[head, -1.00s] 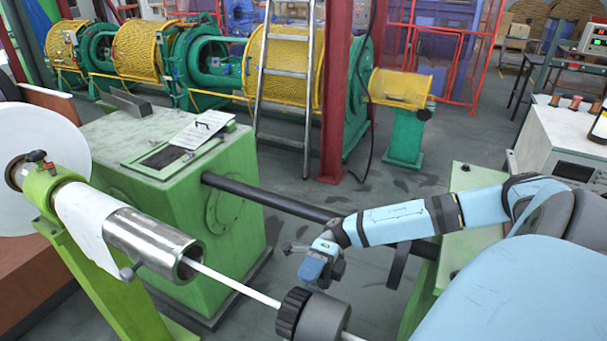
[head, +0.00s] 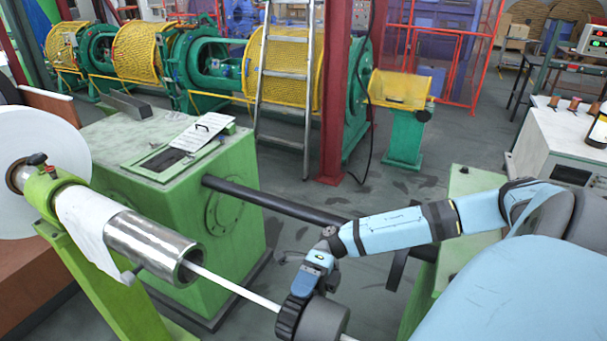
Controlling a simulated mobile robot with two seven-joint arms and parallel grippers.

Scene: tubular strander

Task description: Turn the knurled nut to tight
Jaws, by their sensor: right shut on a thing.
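The knurled nut (head: 289,315) is a black ribbed ring on a thin white rod (head: 236,289), at the bottom middle of the head view. A smooth dark grey cylinder (head: 323,319) sits against its right side. My right gripper (head: 299,290) comes down from above and is shut on the nut; its fingertips are partly hidden against the dark ribs. The rod runs up left into a shiny steel sleeve (head: 150,246). No mark showing how tight the nut is can be made out. My left gripper is not in view.
A green machine box (head: 165,210) stands behind the rod, with a dark bar (head: 270,204) sticking out to the right. A green stand (head: 105,285) carries the sleeve at left. A ladder (head: 286,75) and red post (head: 333,100) stand farther back. Grey floor (head: 440,140) is clear beyond my arm.

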